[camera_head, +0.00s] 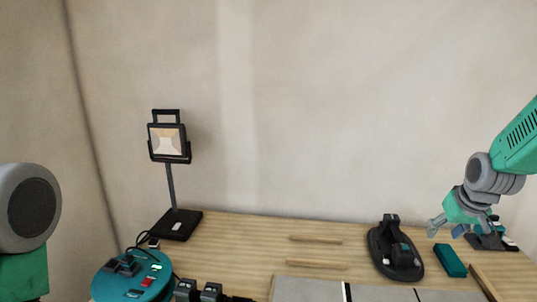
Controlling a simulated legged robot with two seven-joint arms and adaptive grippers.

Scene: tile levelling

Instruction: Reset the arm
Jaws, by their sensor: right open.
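My right gripper (446,230) hangs from the right arm, which comes in from the right edge. It is open, with its fingers pointing down over the right part of the wooden table (240,245). It seems to hold nothing. A teal block (449,260) lies just below it in the picture, apart from the fingers. A black suction-type tool (394,250) lies to the left of the block. Only a grey joint and a green link of my left arm show at the left edge; its gripper is out of view.
A work lamp (168,140) stands at the back left. A round teal device (133,275) with a cable sits at the front left. Grey tiles (308,289) lie front centre, with wooden strips (316,239) behind. Small items (487,240) lie behind my right gripper. The back centre-left is clear.

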